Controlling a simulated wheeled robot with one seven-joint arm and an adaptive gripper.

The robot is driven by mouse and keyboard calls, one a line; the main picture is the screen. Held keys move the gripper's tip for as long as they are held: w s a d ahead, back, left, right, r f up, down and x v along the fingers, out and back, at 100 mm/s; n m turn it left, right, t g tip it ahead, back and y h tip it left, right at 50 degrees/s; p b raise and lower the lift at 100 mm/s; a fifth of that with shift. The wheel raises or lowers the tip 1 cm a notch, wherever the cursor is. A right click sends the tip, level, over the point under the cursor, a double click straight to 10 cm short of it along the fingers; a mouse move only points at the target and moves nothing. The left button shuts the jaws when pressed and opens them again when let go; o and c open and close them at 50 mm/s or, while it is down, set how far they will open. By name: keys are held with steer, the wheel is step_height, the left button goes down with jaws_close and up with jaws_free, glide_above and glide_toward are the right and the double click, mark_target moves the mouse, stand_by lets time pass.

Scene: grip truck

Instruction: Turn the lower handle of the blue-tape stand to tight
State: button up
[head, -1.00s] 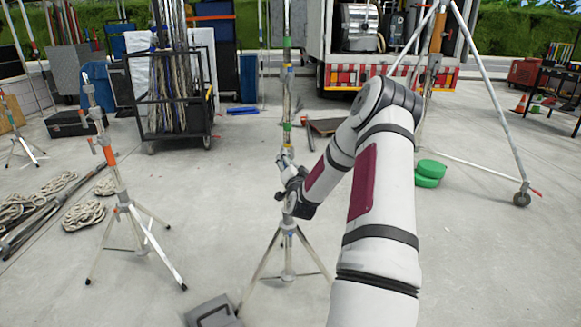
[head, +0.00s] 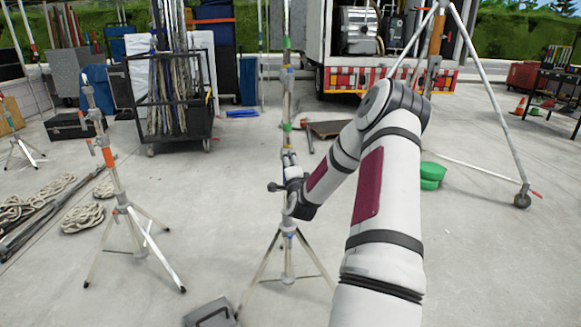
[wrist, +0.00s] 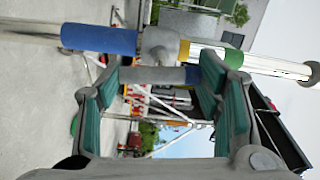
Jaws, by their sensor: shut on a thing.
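The blue-tape stand (head: 287,262) stands upright on its tripod in front of me. In the wrist view its pole runs sideways across the top, with a blue tape band (wrist: 98,38) beside a grey collar (wrist: 160,46). My gripper (wrist: 158,76) is at this collar, its teal finger pads on both sides of a short grey handle (wrist: 150,75). It is shut on this handle, with a wide span between the fingers.
Another stand with an orange band (head: 108,157) is to the left, with coiled ropes (head: 82,217) beyond it. A grey case (head: 210,314) lies near the tripod's front left. A cart of poles (head: 175,100) and a truck (head: 385,78) are behind. Floor between the stands is clear.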

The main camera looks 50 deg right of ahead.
stand_by(0.4)
steer(key=o, duration=1.2)
steer(key=shift+c, duration=0.2)
steer(key=shift+s, duration=0.1)
steer(key=v, duration=1.2)
